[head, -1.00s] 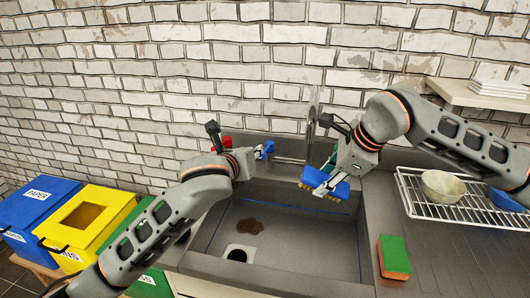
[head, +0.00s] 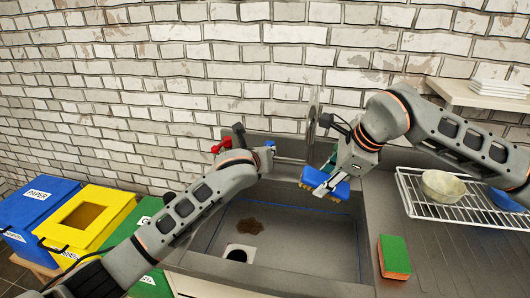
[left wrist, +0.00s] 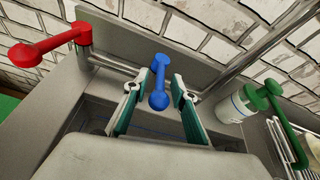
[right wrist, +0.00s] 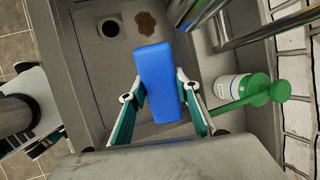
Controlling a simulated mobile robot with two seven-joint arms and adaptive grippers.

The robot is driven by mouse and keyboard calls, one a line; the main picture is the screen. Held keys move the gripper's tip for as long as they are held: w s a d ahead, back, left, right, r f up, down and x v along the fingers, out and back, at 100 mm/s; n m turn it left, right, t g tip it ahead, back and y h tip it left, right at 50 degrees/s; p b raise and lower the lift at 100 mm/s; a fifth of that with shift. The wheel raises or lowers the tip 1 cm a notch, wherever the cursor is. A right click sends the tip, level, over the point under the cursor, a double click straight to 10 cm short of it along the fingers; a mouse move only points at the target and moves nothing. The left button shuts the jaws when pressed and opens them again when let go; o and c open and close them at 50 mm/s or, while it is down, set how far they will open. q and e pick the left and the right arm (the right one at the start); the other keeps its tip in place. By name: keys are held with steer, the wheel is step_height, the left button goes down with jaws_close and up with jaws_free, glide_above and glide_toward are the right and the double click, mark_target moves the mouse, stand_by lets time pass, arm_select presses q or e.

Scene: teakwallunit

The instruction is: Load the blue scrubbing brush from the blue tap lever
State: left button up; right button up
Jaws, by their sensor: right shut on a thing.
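The blue scrubbing brush (head: 325,183) is in my right gripper (right wrist: 160,92), which is shut on it above the right part of the sink. Its blue back (right wrist: 160,80) faces the right wrist camera and its yellowish bristles face down in the head view. The blue tap lever (left wrist: 159,88) stands between the spread fingers of my left gripper (left wrist: 155,90), which is open. I cannot tell whether a finger touches the lever. In the head view, the lever (head: 270,144) shows just past my left wrist, and the left fingers are hidden.
A red lever (left wrist: 48,44) is left of the blue one, a green lever (left wrist: 285,120) right. The sink (head: 300,245) holds a brown stain (head: 249,226). A green and orange sponge (head: 394,257) and a rack with a bowl (head: 443,186) stand right.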

arm_select(q)
steer(key=shift+w+d+f, duration=0.1)
steer(key=shift+w+f, duration=0.1)
steer(key=shift+w, duration=0.25)
jaws_close()
steer(key=shift+d, duration=0.1)
steer(key=shift+s+d+n+y, duration=0.1)
steer(key=shift+d+n+y, duration=0.25)
steer(key=shift+n+y, duration=0.4)
jaws_free()
